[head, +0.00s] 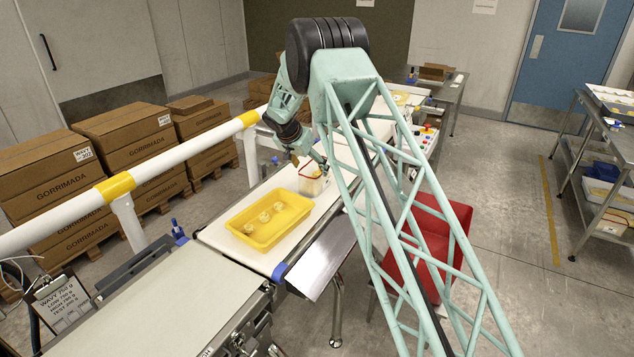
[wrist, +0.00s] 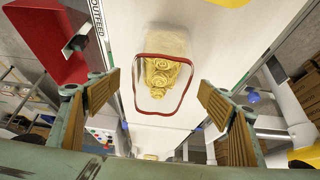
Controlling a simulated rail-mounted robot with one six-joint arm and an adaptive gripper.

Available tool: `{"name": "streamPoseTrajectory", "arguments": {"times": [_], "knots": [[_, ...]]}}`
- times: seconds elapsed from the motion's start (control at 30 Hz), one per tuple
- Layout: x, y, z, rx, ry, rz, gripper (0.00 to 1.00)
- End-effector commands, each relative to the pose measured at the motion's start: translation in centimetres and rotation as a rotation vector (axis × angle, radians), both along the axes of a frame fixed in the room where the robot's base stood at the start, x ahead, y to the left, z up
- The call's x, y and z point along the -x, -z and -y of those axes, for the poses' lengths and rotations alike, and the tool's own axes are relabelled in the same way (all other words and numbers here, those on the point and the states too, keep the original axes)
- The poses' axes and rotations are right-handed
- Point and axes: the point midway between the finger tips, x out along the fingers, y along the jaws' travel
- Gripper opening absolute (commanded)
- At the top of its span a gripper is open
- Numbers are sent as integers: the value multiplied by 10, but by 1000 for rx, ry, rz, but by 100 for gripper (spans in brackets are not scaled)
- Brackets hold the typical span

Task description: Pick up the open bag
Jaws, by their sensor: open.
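The open bag (head: 312,183) stands on the white belt in the head view, small and pale with a red rim. In the wrist view the open bag (wrist: 166,42) is see-through with a red rim around its mouth and yellow pieces inside. My gripper (wrist: 158,98) is open, with one wooden-faced finger to the left of the bag and one to the right. Both fingers look apart from the rim. In the head view my gripper (head: 319,161) is just above the bag, partly hidden by my arm. I cannot tell its exact height over the rim.
A yellow tray (head: 246,238) with a few pale pieces sits on the belt (head: 216,233) close to the bag. A control panel with buttons (head: 428,131) and a red bin (head: 440,225) are to the right. A white rail (head: 75,208) runs along the left.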

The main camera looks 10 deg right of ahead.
Motion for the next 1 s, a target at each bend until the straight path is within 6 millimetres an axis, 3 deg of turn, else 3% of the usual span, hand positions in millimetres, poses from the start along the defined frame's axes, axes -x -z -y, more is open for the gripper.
{"name": "streamPoseTrajectory", "arguments": {"times": [0.5, 1.0], "knots": [[-21, 42, 17, 1, 1, -1, 72], [-23, 45, 19, 0, 0, 0, 72]]}}
